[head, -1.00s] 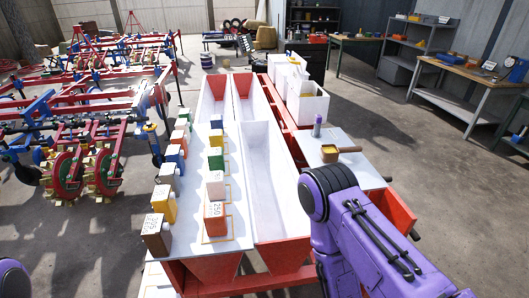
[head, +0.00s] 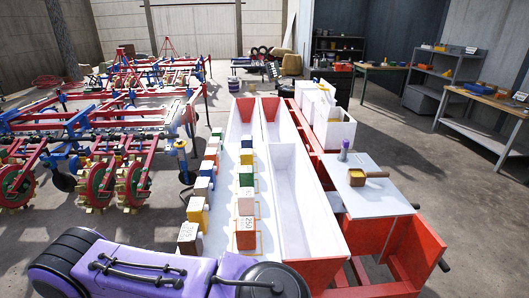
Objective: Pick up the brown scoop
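The brown scoop (head: 357,179) lies on the light grey side table (head: 395,195) right of the planter. Its cup shows a yellowish top, and its handle points right. A purple-grey cylinder (head: 344,150) stands behind it on the same table. Only a purple link of my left arm shows at the lower left, far from the scoop. Neither gripper shows.
The red planter with long white troughs (head: 305,210) fills the middle. Several coloured, numbered blocks (head: 246,233) stand in rows on its left board. White bins (head: 333,127) stand behind the side table. Workbenches (head: 475,100) are at the far right, with open floor before them.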

